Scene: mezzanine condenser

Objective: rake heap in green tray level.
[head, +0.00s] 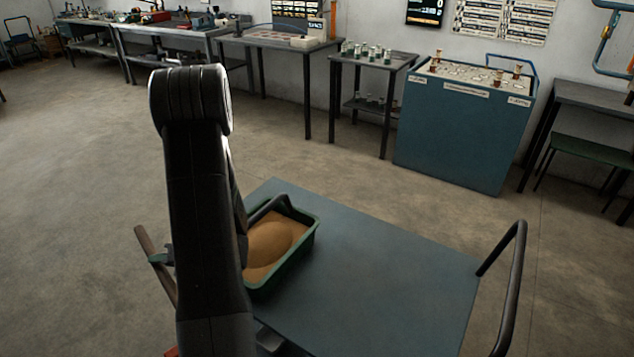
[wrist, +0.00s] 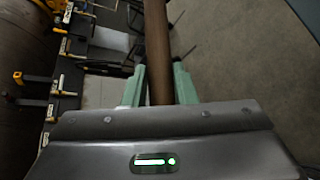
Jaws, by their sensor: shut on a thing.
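The green tray (head: 297,265) stands at the left end of a blue-grey cart top in the head view. A smooth rounded heap (head: 270,241) of tan, sand-like material rises in it; my arm hides the tray's left part. My gripper (head: 160,258) is left of the tray, outside the cart's edge, partly hidden by my arm. It is shut on a brown wooden handle (head: 143,240), which slants down to the right. In the wrist view the handle (wrist: 155,40) runs between the pale green fingers. The handle's working end is not seen.
The cart top (head: 385,265) is bare right of the tray. A dark bent bar (head: 270,204) arches by the tray's back, and a black handle (head: 521,250) rises at the cart's right end. Benches and a blue cabinet (head: 450,135) line the wall, with open floor between.

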